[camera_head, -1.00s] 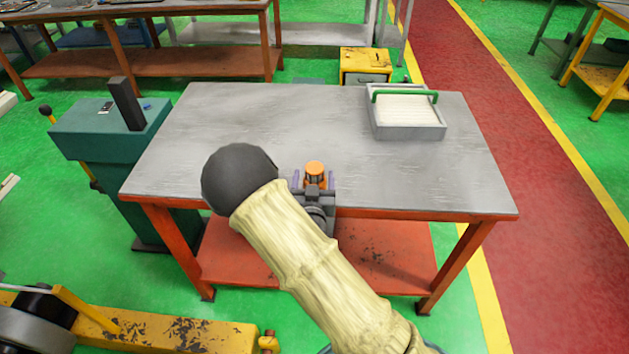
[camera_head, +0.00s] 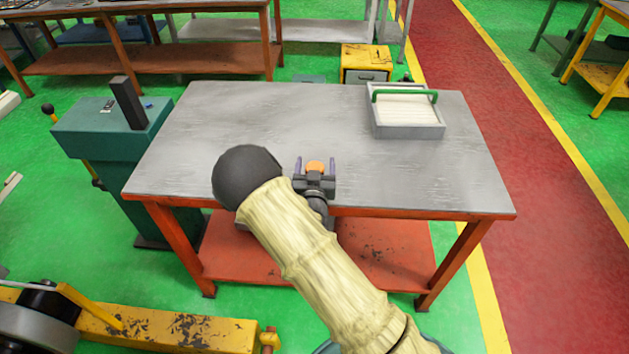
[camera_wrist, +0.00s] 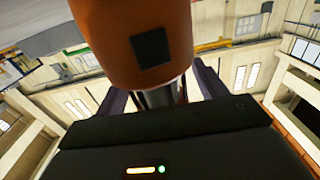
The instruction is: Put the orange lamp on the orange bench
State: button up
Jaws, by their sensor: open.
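The orange lamp (camera_head: 315,166) is at the near edge of the bench, near the middle. The bench has a grey top (camera_head: 255,120) and orange legs and lower shelf. My gripper (camera_head: 315,164) is open, with one dark finger on each side of the lamp. The gripper body hides the lamp's lower part in the head view, so I cannot tell whether its base touches the top. In the wrist view the lamp's orange body (camera_wrist: 115,40), with a black square on it, fills the upper middle, and the fingers stand apart behind it.
A grey tray (camera_head: 407,131) with a green handle sits at the bench's back right. A teal cabinet (camera_head: 85,130) stands left of the bench, and a yellow box (camera_head: 365,60) behind it. The middle and left of the bench top are clear.

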jog(key=c, duration=1.3)
notch_tip(320, 180, up, 10)
jog(key=shift+a+f+b, duration=0.1)
jog(key=shift+f+b, duration=0.15)
jog(key=shift+b, duration=0.25)
jog(key=shift+s+r, duration=0.1)
jog(key=shift+r, duration=0.2)
jog(key=shift+f, duration=0.1)
